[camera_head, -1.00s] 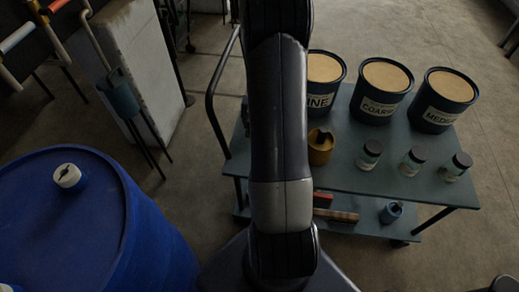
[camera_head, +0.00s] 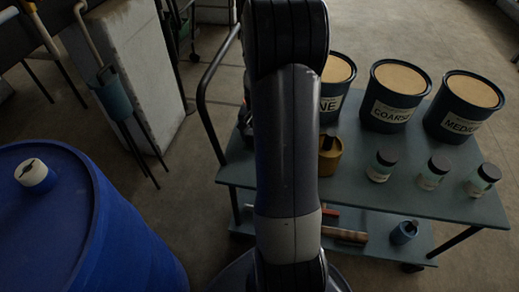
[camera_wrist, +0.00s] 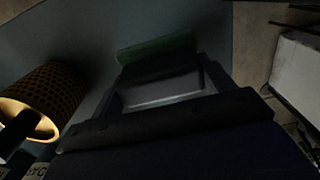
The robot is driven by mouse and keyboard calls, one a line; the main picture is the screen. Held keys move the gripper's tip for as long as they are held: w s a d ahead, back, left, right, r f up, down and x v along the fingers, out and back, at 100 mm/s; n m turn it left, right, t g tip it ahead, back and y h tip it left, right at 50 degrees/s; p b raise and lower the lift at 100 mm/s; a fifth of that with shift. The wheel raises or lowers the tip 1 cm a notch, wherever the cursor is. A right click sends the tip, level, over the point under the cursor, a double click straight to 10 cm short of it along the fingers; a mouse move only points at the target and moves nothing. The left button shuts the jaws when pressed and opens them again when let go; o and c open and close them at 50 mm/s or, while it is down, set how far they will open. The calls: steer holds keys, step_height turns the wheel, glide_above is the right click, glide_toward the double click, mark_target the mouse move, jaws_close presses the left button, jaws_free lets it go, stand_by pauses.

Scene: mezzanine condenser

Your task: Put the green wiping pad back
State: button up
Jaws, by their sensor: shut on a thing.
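In the wrist view my gripper (camera_wrist: 162,82) is shut on the green wiping pad (camera_wrist: 157,47). The pad shows as a dim green edge beyond a dark block and a pale strip between the fingers. Beneath the pad is a flat blue-grey surface; I cannot tell whether the pad touches it. In the head view my arm hides the gripper and the pad.
A blue-grey cart (camera_head: 392,190) carries several labelled tubs (camera_head: 394,98), small dark-lidded jars (camera_head: 433,172) and a mustard holder (camera_head: 329,155). A blue barrel (camera_head: 125,235) stands left. A yellow perforated cylinder (camera_wrist: 48,92) is left of my gripper in the wrist view.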

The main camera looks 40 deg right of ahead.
steer(key=shift+f+b, duration=0.3)
steer(key=shift+f, duration=2.05)
steer(key=shift+f, duration=0.15)
steer(key=o, duration=0.9)
steer(key=shift+o, duration=0.2)
step_height(320, 180, up, 12)
steer(key=shift+r+p, duration=0.2)
steer(key=shift+p, duration=0.8)
steer(key=shift+f, duration=0.1)
